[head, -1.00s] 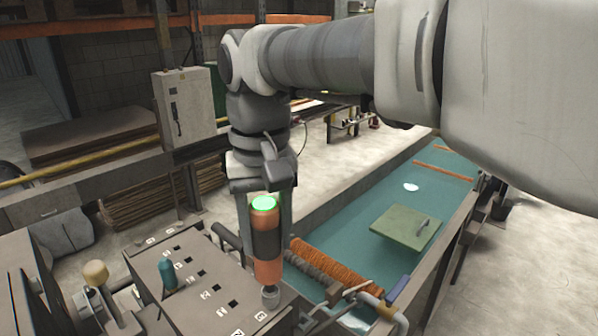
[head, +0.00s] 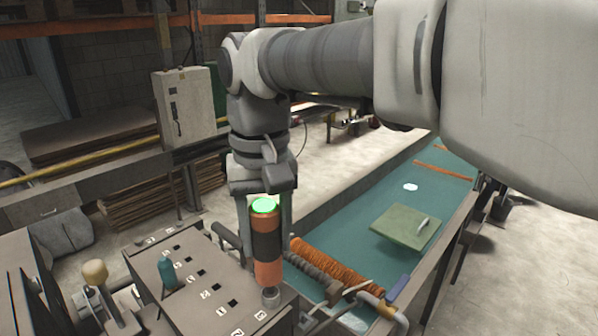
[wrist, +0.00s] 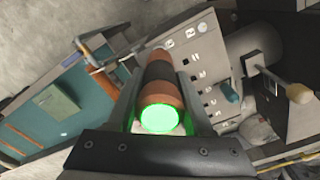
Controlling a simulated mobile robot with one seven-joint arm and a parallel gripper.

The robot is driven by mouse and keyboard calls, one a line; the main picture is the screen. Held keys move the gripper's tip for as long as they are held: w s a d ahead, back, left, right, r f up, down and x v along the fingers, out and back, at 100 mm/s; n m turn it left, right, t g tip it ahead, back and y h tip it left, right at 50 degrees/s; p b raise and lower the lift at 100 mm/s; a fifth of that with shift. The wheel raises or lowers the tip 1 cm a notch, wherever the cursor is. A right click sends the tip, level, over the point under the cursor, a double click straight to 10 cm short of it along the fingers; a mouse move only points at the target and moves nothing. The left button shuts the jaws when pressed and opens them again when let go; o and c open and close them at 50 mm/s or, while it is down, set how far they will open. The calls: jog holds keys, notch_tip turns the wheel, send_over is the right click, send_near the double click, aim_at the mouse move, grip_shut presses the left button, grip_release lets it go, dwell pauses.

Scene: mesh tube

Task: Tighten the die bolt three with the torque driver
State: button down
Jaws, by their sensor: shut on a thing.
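The torque driver (head: 266,268) is an orange and black cylinder with a glowing green top. My gripper (head: 267,235) is shut on it and holds it upright. Its grey lower end (head: 271,297) is at the near right corner of the die block's top (head: 195,290), seemingly touching; the bolt under it is hidden. In the wrist view the driver (wrist: 162,88) lies between my fingers with its green end toward the camera. The block's top has several square holes and small white number labels. I cannot read which number is under the driver.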

aim_at(264, 207)
jog(key=shift+f, duration=0.3)
jog(key=shift+f+p, duration=0.35)
dwell(1.8)
jog(key=shift+r, duration=0.1)
jog(key=shift+r+p, duration=2.75)
jog(key=shift+r, duration=0.25)
